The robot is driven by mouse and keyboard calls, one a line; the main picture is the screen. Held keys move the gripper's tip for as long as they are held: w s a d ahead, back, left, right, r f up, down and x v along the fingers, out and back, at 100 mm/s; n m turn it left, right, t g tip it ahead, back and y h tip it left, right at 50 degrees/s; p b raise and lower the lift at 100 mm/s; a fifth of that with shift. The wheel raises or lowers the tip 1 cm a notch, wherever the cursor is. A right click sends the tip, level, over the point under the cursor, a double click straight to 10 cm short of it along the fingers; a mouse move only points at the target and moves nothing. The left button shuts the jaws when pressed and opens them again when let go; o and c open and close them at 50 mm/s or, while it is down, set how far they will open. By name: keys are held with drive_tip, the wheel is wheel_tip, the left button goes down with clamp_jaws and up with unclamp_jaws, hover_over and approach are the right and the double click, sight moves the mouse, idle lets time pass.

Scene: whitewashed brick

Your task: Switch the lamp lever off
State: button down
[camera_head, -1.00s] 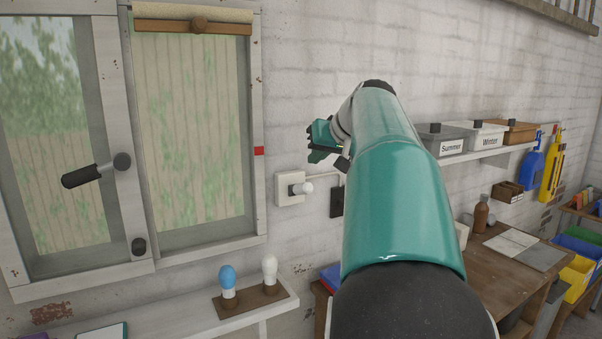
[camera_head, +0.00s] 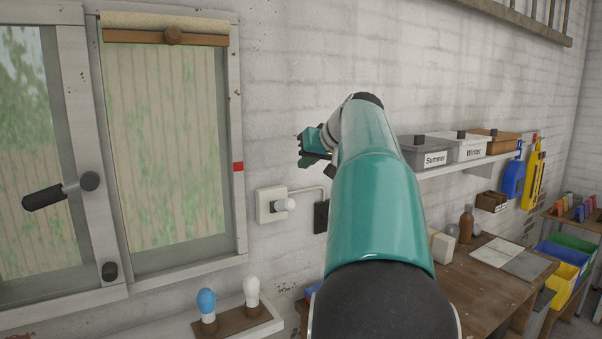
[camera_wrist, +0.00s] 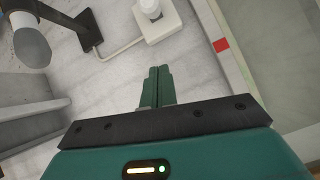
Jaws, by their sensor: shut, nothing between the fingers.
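A white square switch plate (camera_head: 266,207) with a short lever ending in a white knob (camera_head: 285,205) is on the brick wall, right of the window. A cable runs from the plate to a black wall plate (camera_wrist: 86,28), which bears a grey round-headed lamp (camera_wrist: 28,42). My gripper (camera_head: 305,158) is above and right of the switch in the head view. In the wrist view its fingers (camera_wrist: 160,70) are together and empty, apart from the knob.
The window frame (camera_head: 239,130) with a red mark is left of the switch. A shelf with boxes (camera_head: 470,150) is to the right, above a wooden workbench (camera_head: 480,295). A blue bulb (camera_head: 207,304) and a white bulb (camera_head: 251,291) stand on a low ledge below.

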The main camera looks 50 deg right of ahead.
hover_over(282, 206)
drive_tip(key=d, duration=0.4)
wheel_tip(282, 206, down, 5)
drive_tip(key=f, duration=0.1)
drive_tip(key=a+f, duration=0.1)
drive_tip(key=f, duration=0.1)
drive_tip(key=shift+s+a+f, duration=0.15)
drive_tip(key=shift+s+a, duration=0.05)
drive_tip(key=shift+s, duration=0.1)
drive_tip(key=shift+f, duration=0.2)
drive_tip(key=shift+s+a, duration=0.1)
drive_tip(key=shift+s, duration=0.05)
drive_tip(key=shift+w, duration=0.2)
drive_tip(key=shift+s+f, duration=0.1)
drive_tip(key=shift+s, duration=0.15)
